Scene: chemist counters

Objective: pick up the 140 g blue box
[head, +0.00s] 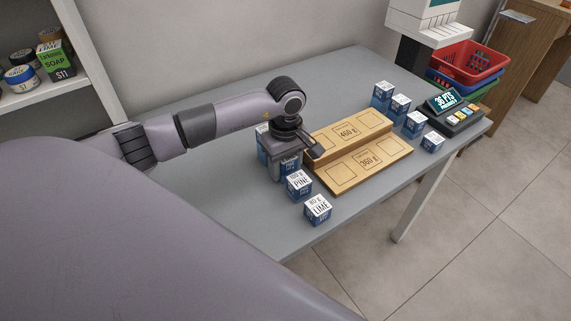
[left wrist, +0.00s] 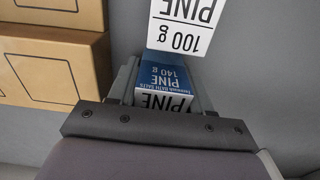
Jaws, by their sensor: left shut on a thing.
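The 140 g blue box (left wrist: 165,78), with a white label reading PINE, sits between the fingers of my left gripper in the left wrist view. My left gripper (head: 286,162) is shut on it, low over the left part of the grey counter. In the head view the gripper hides most of this box. I cannot tell whether the box touches the counter. The 100 g PINE box (head: 299,184) stands just in front of the gripper, and its white top (left wrist: 184,22) shows just beyond the held box in the left wrist view. My right gripper is not in view.
An 80 g LIME box (head: 317,209) stands nearer the counter's front edge. Two wooden boards, marked 460 g (head: 322,152) and 360 g (head: 388,170), lie right of the gripper. Several blue boxes, a till (head: 453,112) and red basket (head: 470,62) are further right. The counter's (head: 220,190) left part is clear.

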